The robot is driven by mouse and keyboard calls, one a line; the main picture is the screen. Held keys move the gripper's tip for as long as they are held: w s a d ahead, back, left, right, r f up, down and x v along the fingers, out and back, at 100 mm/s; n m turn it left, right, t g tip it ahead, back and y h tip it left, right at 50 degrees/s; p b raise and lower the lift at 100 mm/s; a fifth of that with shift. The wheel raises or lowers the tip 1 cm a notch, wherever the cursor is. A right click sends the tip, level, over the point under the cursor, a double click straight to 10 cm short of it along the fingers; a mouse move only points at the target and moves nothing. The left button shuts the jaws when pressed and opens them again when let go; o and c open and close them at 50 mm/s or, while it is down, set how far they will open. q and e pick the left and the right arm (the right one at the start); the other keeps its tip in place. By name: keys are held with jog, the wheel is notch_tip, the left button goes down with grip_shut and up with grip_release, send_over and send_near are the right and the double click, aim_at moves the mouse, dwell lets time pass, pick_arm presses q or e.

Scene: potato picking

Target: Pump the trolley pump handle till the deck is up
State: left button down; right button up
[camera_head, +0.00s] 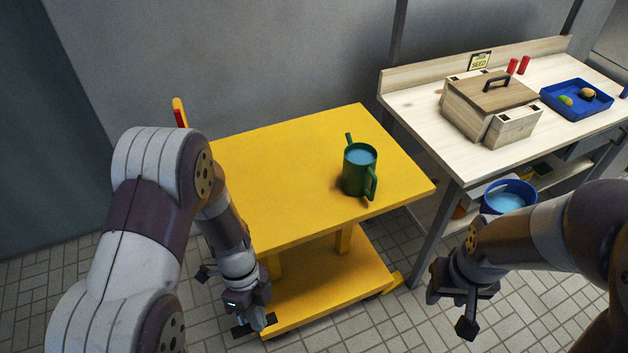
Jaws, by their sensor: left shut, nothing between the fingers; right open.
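The yellow trolley's deck (285,150) stands level, well above its yellow base (330,295), with yellow supports between them. A green can (355,182) with blue liquid stands upright on the deck. A yellow upright with a red part (180,113) shows behind my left arm at the deck's far left corner. I cannot make out the pump handle for certain; my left arm covers the trolley's left side. My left gripper (255,325) is shut and empty, low beside the base's near left corner. My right gripper (453,308) is open and empty, right of the trolley over the floor.
A wooden bench (425,120) at the right holds a lidded wooden box (475,110), a blue tray (606,101), two red cylinders (518,66) and a seed sign (479,61). A blue bucket (511,190) is below it. The wall is close behind the trolley.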

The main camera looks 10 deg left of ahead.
notch_tip(320, 180, up, 10)
jog(key=p, duration=1.1)
jog(key=shift+r, duration=0.2)
